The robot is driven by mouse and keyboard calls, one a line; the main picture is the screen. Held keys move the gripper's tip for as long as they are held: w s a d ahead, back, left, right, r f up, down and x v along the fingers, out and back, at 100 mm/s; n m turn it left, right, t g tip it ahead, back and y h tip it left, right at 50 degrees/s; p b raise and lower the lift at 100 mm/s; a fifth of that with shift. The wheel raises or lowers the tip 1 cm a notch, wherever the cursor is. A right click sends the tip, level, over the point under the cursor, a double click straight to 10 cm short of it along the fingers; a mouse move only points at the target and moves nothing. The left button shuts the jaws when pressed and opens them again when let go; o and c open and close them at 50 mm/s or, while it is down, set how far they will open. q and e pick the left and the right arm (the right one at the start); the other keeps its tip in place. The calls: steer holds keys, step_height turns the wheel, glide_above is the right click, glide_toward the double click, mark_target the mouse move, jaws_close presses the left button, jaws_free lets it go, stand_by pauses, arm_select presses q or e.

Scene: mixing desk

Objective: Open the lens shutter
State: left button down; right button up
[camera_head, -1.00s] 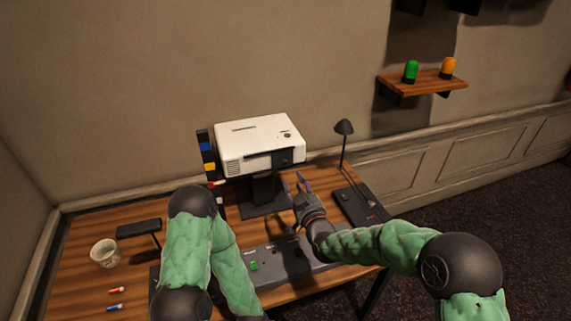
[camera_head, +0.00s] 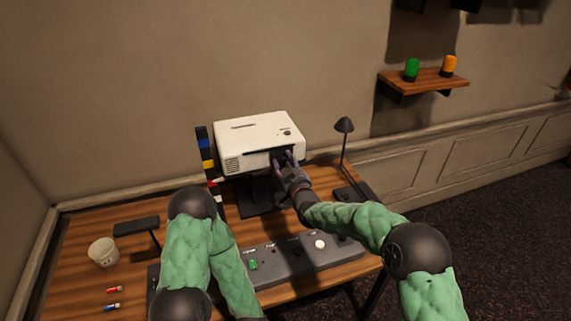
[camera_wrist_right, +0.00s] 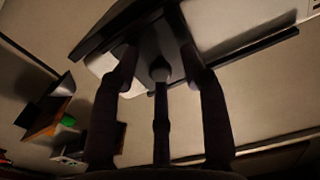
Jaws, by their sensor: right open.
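The white projector (camera_head: 250,133) stands on a dark stand at the back of the desk. Its front has a dark panel (camera_head: 256,160) on the right half, where the lens area is. My right gripper (camera_head: 284,156) is open at the right part of this panel and hides some of it. The shutter's own position is not clear. My left gripper is out of view.
A grey control box (camera_head: 290,262) with a green button and white knob lies at the desk's front. A wall shelf (camera_head: 424,81) holds green and orange lights.

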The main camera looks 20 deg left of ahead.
mark_target(261, 160)
jaws_close()
steer(key=s+a, duration=0.1)
steer(key=a, duration=0.1)
steer(key=s+a+b, duration=0.1)
steer(key=a, duration=0.1)
steer(key=s+a, duration=0.2)
steer(key=shift+s, duration=0.1)
jaws_free()
steer(key=v, duration=1.2)
